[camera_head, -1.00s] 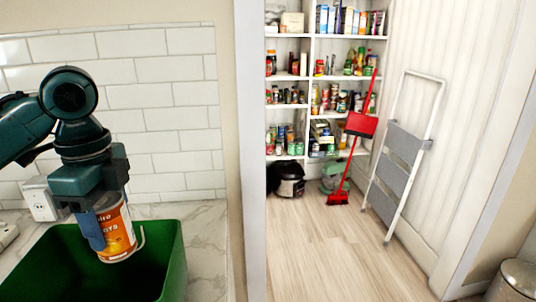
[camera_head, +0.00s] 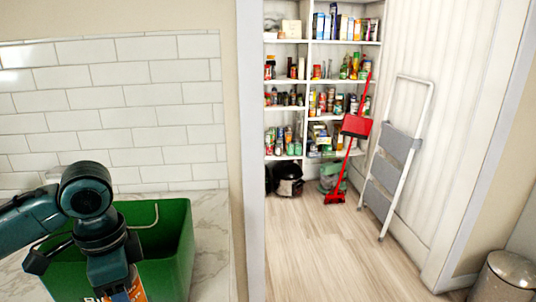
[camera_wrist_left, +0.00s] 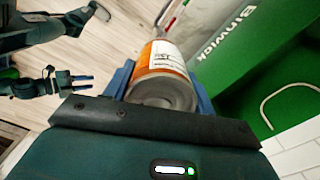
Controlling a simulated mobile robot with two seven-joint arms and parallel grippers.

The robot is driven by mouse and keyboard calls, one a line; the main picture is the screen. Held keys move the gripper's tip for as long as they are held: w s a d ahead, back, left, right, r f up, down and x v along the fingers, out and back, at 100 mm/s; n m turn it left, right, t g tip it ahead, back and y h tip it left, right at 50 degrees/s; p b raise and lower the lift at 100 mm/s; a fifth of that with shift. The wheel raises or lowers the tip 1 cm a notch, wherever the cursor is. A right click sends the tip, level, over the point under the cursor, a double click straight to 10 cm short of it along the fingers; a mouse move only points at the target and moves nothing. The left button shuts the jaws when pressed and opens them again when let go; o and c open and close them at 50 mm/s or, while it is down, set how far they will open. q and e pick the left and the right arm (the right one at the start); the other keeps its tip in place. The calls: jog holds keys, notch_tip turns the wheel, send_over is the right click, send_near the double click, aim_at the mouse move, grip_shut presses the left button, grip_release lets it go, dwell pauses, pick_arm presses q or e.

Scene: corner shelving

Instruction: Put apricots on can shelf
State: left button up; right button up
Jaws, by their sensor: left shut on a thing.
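My left gripper (camera_head: 122,290) is shut on an orange can with a white label (camera_head: 138,289), the apricots. The can is mostly hidden by the gripper and cut off by the bottom edge of the head view. In the left wrist view the can (camera_wrist_left: 163,58) sits between the blue fingers of the left gripper (camera_wrist_left: 160,92), its grey metal end facing the camera. The can shelf (camera_head: 285,157) is in the pantry, with cans on its lower board. My right gripper (camera_wrist_left: 82,83) shows small at the left of the wrist view, its fingers apart and empty.
A green bin (camera_head: 178,245) with a wire handle stands on the marble counter (camera_head: 208,255) beside the left gripper. A door frame (camera_head: 250,150) divides counter and pantry. A red broom and dustpan (camera_head: 355,127), a step ladder (camera_head: 395,150) and a metal bin (camera_head: 505,278) stand right. The floor (camera_head: 320,250) is clear.

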pick_arm(q)
jog(key=s+f+n, duration=0.3)
jog(key=f+n, duration=0.3)
jog(key=f, duration=0.4)
jog(key=s+d+f+n, duration=0.1)
jog(key=s+f+n, duration=0.2)
jog(key=f+n, duration=0.3)
notch_tip(320, 180, down, 5)
jog(key=shift+d+f+n, duration=0.2)
jog(key=shift+d+n, duration=0.1)
jog(key=shift+n, duration=0.1)
jog(key=shift+a, duration=0.1)
